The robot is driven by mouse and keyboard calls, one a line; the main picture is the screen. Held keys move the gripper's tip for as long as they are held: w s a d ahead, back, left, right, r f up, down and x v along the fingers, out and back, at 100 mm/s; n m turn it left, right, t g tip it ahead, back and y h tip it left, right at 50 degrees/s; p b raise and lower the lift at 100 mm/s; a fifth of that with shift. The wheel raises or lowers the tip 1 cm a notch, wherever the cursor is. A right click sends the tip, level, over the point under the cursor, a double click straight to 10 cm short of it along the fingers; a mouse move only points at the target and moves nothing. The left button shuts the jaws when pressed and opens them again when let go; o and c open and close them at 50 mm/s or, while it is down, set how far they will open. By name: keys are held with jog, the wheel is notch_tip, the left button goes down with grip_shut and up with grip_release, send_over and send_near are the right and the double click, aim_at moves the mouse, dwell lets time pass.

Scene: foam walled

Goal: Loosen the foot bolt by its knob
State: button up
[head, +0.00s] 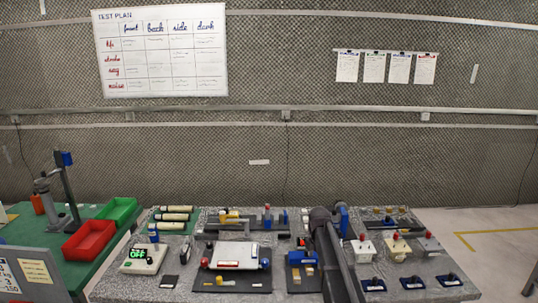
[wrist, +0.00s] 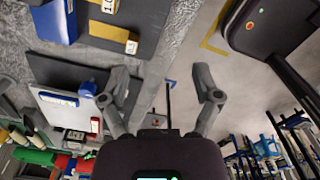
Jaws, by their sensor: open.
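I cannot tell for sure which part is the foot bolt. A pale panel on a dark base (head: 232,282) stands mid-bench, with a blue knob (head: 265,264) at its right end and a red knob (head: 205,263) at its left. In the wrist view a pale panel on a dark base (wrist: 58,75) shows at the left, with a blue knob (wrist: 88,89) near my left finger. Several blue-topped pieces on dark bases (head: 411,284) line the bench's right front. My gripper (wrist: 162,78) is open, with nothing between its fingers. In the head view its fingers are not clear.
My arm crosses the bench right of centre and hides part of it. A device reading OFF (head: 144,259) is at the left. A green table with red (head: 90,240) and green (head: 117,212) bins adjoins. Floor is clear at right.

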jog(key=s+f+m+b, duration=0.3)
jog(key=s+m, duration=0.4)
jog(key=s, duration=0.2)
jog(key=s+f+m+b, duration=0.3)
jog(key=s+m, duration=0.5)
jog(key=s, duration=0.1)
jog(key=s+f+m+b, duration=0.3)
jog(key=s+m, duration=0.4)
jog(key=s, duration=0.3)
jog(key=shift+f, duration=0.25)
